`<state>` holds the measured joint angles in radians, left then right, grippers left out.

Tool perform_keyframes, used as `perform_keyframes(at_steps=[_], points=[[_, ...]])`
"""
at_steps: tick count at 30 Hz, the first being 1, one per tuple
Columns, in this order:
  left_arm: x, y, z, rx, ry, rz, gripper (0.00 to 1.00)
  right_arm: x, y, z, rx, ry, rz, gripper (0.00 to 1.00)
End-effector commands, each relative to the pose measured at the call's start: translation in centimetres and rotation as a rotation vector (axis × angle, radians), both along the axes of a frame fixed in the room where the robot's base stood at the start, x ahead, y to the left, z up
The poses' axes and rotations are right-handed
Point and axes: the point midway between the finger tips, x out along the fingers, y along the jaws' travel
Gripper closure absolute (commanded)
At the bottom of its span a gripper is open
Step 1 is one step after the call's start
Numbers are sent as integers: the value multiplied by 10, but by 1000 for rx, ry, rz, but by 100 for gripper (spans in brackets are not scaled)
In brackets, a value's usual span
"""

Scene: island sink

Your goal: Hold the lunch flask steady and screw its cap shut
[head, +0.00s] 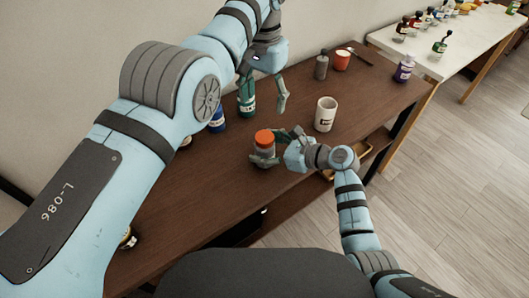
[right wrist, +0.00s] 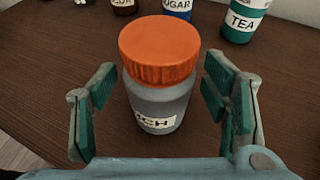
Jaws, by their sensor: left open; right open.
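The lunch flask (head: 265,148) is a grey jar standing upright on the brown table, with a white label partly readable in the right wrist view (right wrist: 158,108). Its orange cap (head: 264,136) sits on top, and shows large in the right wrist view (right wrist: 158,50); I cannot tell how tight it is. My right gripper (head: 272,147) is open, with its fingers on either side of the flask; the right wrist view shows gaps between the pads and the flask. My left gripper (head: 264,97) is open and empty, above the table behind the flask.
A white mug (head: 325,114) stands right of the flask. A green tea container (right wrist: 243,20) and a blue sugar container (right wrist: 177,8) stand behind it. A white table (head: 445,62) holds several bottles.

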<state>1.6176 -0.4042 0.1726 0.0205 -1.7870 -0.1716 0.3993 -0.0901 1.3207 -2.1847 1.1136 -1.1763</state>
Motion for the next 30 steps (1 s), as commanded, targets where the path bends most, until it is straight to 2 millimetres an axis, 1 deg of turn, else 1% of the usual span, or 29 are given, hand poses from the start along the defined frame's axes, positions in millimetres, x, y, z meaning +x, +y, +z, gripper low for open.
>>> perform_keyframes(at_steps=[5, 12, 16, 21, 30], points=[[0, 0, 0, 0, 0, 0, 36, -14, -24, 10, -5, -2, -2, 31], [0, 0, 0, 0, 0, 0, 36, -41, -67, 31, -6, 0, 0, 31], [0, 0, 0, 0, 0, 0, 36, -50, -82, 39, -4, 1, -1, 31], [0, 0, 0, 0, 0, 0, 36, -56, -89, 43, -1, 1, 1, 31], [0, 0, 0, 0, 0, 0, 36, -56, -89, 43, 0, 2, 1, 31]])
